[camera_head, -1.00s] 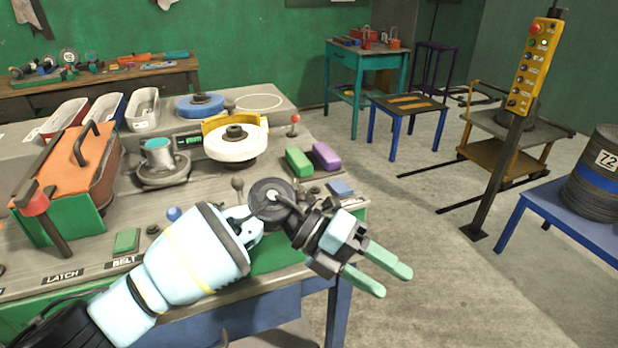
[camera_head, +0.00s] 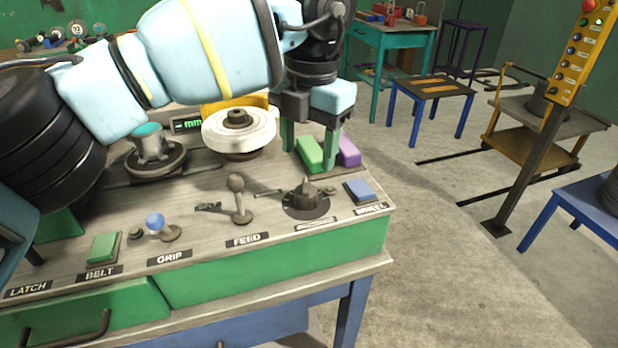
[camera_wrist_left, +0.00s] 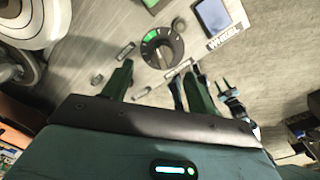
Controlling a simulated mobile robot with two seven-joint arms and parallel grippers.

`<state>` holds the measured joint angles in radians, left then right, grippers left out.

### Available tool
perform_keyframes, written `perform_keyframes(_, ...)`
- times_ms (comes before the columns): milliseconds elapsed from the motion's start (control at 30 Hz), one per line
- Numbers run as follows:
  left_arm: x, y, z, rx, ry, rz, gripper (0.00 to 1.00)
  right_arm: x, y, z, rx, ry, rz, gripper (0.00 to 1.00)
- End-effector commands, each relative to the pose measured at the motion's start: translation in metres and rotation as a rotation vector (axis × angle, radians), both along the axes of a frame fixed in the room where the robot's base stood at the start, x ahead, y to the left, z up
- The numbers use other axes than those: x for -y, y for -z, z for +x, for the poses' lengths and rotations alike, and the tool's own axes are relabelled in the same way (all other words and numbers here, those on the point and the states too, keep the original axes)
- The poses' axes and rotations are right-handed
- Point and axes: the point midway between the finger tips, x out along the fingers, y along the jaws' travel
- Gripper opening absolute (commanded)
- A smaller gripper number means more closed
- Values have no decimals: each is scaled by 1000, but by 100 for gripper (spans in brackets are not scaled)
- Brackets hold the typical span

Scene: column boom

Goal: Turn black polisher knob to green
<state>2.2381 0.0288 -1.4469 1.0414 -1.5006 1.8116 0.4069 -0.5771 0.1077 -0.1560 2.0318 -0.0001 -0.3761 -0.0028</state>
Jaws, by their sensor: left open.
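The black knob (camera_head: 306,198) stands on a round dark dial at the right of the bench panel, between the FEED lever and the blue WHEEL button. In the left wrist view the knob (camera_wrist_left: 162,47) shows a green segment on the upper left of its dial; I cannot tell for sure where its pointer sits. My left gripper (camera_head: 309,142) hangs fingers down, open and empty, above and behind the knob. In the left wrist view its fingertips (camera_wrist_left: 158,76) are apart, with the knob beyond them, untouched.
The FEED lever (camera_head: 238,200) stands left of the knob, and the blue WHEEL button (camera_head: 360,190) to its right. Green (camera_head: 309,154) and purple (camera_head: 348,152) blocks lie behind it. The white polishing wheel (camera_head: 239,130) is back left. Free floor lies right of the bench.

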Motion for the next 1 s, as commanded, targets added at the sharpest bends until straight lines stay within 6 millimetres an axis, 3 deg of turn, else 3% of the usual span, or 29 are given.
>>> perform_keyframes(167,0,13,0,-2,2,-1,58,-1,2,-5,-9,1,1,36)
perform_keyframes(600,-2,71,1,-2,2,-3,58,0,5,-9,-20,1,0,36)
perform_keyframes(1000,-2,78,1,-1,2,-4,58,0,2,-6,-11,2,0,36)
